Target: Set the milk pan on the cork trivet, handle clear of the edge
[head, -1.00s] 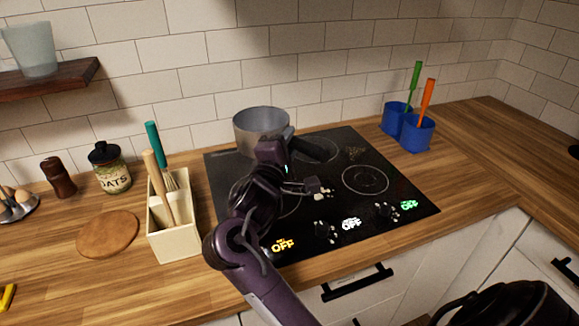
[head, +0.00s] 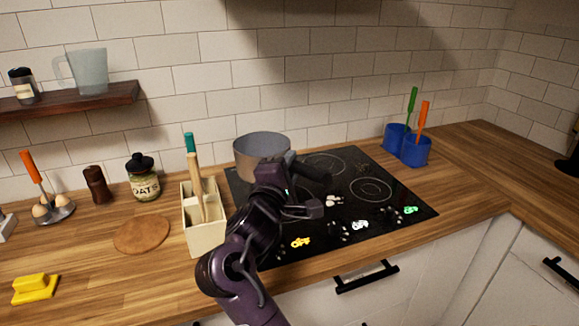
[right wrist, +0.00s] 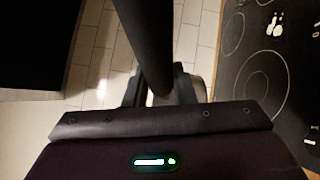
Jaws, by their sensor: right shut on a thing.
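The grey metal milk pan (head: 262,146) is upright at the left back of the black cooktop in the head view. I cannot tell whether its base touches the glass. My right gripper (head: 285,172) is at the pan's near right side, shut on its dark handle. In the right wrist view the handle (right wrist: 148,45) runs between the fingers of the gripper (right wrist: 160,88). The arm hides part of the pan and handle. The round brown cork trivet (head: 142,234) lies bare on the counter at the left. My left gripper is not in view.
A cream utensil holder (head: 205,236) with tall tools stands between trivet and cooktop (head: 375,208). An oats jar (head: 145,182), a pepper mill (head: 97,185) and an egg stand are behind the trivet. A yellow object (head: 35,288) lies front left. Blue pots (head: 415,150) stand right.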

